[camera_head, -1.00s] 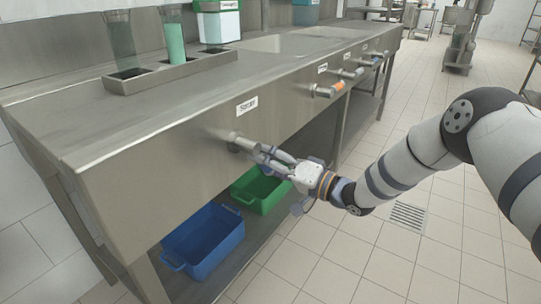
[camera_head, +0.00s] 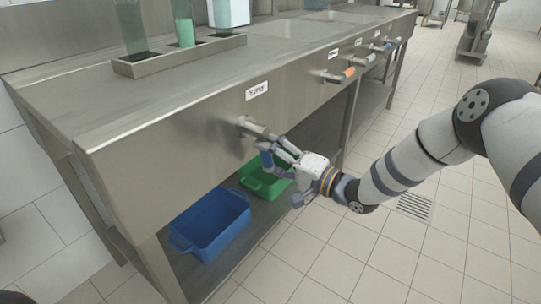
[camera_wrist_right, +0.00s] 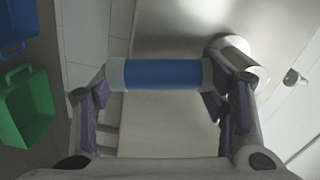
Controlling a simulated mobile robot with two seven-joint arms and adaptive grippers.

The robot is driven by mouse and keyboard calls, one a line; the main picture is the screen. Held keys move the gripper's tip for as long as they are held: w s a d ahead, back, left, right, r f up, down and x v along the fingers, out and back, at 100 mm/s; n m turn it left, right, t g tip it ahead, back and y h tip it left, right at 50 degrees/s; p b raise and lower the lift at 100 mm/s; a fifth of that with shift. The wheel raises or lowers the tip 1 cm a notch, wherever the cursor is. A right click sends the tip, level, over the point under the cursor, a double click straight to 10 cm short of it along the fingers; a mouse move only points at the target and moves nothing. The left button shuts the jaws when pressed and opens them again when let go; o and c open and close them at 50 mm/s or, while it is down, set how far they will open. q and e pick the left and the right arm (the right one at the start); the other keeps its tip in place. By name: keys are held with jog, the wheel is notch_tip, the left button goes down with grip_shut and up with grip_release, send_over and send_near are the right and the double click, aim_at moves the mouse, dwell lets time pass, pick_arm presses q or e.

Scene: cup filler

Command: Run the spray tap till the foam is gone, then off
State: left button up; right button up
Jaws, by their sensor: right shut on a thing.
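The spray tap (camera_head: 254,129) sticks out from the steel front panel below its "Spray" label (camera_head: 257,90). In the right wrist view its blue, grey-ended handle (camera_wrist_right: 163,73) lies crosswise between my fingers. The round metal hub (camera_wrist_right: 237,60) is at the handle's right end. My right gripper (camera_head: 275,152) is shut on the handle, one finger at each end. In the head view the fingers partly cover the handle. I see no foam or water flow in these views. My left gripper is not in view.
A clear tube (camera_head: 132,30) and a green-filled tube (camera_head: 183,30) stand in a rack (camera_head: 165,66) on the counter. More taps, one orange-banded (camera_head: 349,72), line the panel to the right. Blue (camera_head: 212,228) and green (camera_head: 262,185) bins sit on the shelf below.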

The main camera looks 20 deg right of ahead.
jog(key=o, duration=1.7)
jog(key=v, duration=1.2)
